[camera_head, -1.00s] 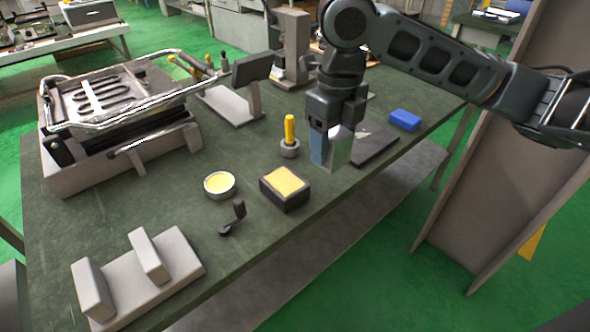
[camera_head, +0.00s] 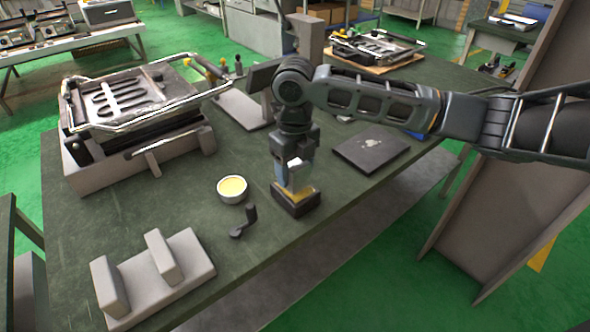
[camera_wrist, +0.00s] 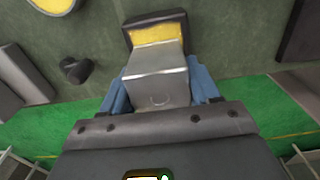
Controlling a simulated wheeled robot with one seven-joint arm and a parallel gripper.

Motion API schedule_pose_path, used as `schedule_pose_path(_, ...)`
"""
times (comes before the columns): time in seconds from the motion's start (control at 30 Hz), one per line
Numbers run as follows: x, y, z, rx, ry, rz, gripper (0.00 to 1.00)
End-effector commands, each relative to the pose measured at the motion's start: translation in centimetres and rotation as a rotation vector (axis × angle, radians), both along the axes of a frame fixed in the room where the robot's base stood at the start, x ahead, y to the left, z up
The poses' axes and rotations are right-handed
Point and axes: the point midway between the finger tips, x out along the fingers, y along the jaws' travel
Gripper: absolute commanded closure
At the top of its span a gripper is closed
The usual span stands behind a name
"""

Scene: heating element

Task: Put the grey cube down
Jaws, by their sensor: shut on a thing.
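The grey cube (camera_wrist: 157,78) is between the two blue fingers of my gripper (camera_wrist: 160,95) in the wrist view. It looks like a shiny metal block. In the head view my gripper (camera_head: 293,178) points down over the dark box with a yellow top (camera_head: 296,203), and the cube is mostly hidden there by the fingers. In the wrist view part of the yellow surface (camera_wrist: 155,35) shows just beyond the cube. I cannot tell whether the cube touches the yellow surface.
A round tin with yellow contents (camera_head: 232,188) and a small black crank-shaped part (camera_head: 244,222) stand left of the box. A grey bracket (camera_head: 155,275) is at the front left. A dark flat plate (camera_head: 371,150) lies to the right. A machine with metal rails (camera_head: 130,115) fills the back left.

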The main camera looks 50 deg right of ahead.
Motion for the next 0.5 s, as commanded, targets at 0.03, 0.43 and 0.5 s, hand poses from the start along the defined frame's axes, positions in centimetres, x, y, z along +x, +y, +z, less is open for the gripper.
schedule_pose_path(0.03, -0.02, -0.05, -0.42, 0.0, 0.001, -0.001, 0.89)
schedule_pose_path(0.43, 0.0, -0.05, -1.18, -0.001, -0.002, 0.0, 0.89)
schedule_pose_path(0.5, -0.01, -0.04, -1.12, 0.0, -0.001, 0.0, 0.34)
